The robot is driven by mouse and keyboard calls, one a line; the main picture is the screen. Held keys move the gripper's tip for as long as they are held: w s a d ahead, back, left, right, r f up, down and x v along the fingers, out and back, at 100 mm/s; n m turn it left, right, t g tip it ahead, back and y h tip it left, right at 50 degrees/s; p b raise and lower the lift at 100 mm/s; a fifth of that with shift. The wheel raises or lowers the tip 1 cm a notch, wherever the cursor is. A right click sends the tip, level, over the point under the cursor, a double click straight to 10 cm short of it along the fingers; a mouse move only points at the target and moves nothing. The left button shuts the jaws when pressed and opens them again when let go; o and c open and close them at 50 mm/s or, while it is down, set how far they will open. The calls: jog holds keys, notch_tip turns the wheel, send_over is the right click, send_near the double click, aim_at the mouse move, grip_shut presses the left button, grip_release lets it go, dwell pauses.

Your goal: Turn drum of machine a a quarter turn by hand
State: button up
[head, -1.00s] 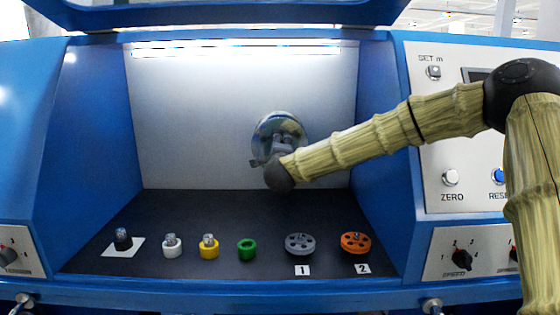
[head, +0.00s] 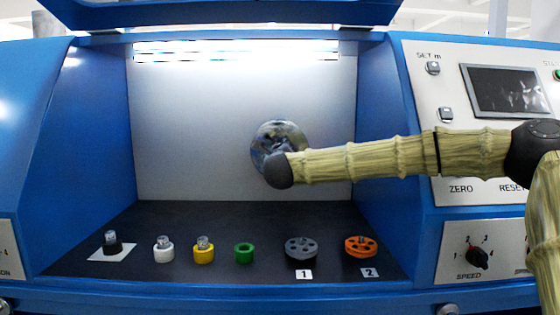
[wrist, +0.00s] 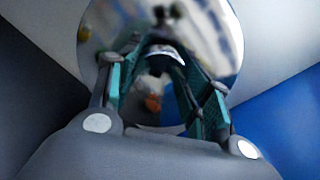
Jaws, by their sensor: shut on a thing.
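The drum is a shiny round metal disc (head: 297,131) on the pale back wall of the blue machine's recess. It also fills the upper middle of the wrist view (wrist: 218,42). My gripper (head: 277,149) is at the front of the drum's centre, and my dark wrist hides the drum's lower part. In the wrist view my gripper's fingers (wrist: 158,52) close in on a part at the drum's middle. The gripped part is blurred and partly hidden by the fingers. I cannot tell the drum's turn angle.
On the dark recess floor stand a black-based piece (head: 112,243) on a white card, white (head: 163,250), yellow (head: 204,252) and green (head: 244,254) pieces, a grey wheel (head: 301,250) and an orange wheel (head: 361,247). A control panel (head: 450,150) is right, partly behind my arm.

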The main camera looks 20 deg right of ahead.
jog(key=shift+d+r+m, duration=0.2)
jog(key=shift+d+m, duration=0.05)
jog(key=shift+m, duration=0.05)
jog(key=o, duration=1.5)
jog(key=shift+c, duration=0.2)
jog(key=v, duration=1.2)
jog(key=shift+w+a+f, duration=0.1)
jog(key=shift+a+f, duration=0.05)
